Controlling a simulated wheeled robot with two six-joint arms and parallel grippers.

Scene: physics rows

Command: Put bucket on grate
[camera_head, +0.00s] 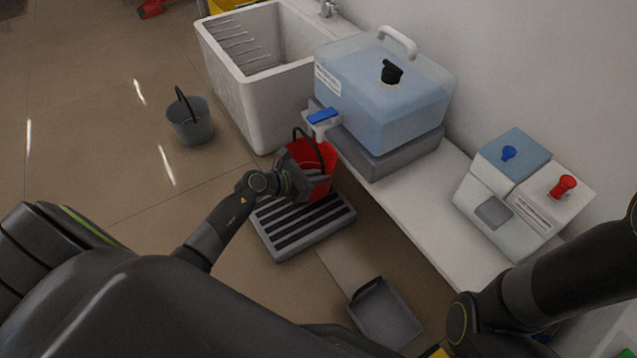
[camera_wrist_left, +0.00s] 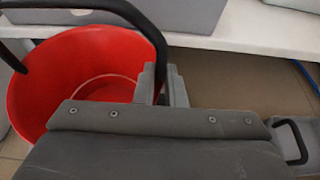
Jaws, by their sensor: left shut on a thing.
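A red bucket (camera_head: 318,183) with a black handle hangs at my left gripper (camera_head: 305,180), over the far end of the grey slatted grate (camera_head: 301,229) on the floor. In the left wrist view the bucket (camera_wrist_left: 35,80) is empty and its black handle runs into my left gripper (camera_wrist_left: 160,85), which is shut on it. I cannot tell whether the bucket's base touches the grate. My right arm comes in at the lower right of the head view, but its gripper fingers are not visible.
A grey bucket (camera_head: 190,120) stands on the floor at the left. A white sink (camera_head: 240,85) is behind the grate. A white bench (camera_head: 425,215) holds a blue water container (camera_head: 375,100) and a dispenser box (camera_head: 520,190). A grey tray (camera_head: 385,318) lies near the front.

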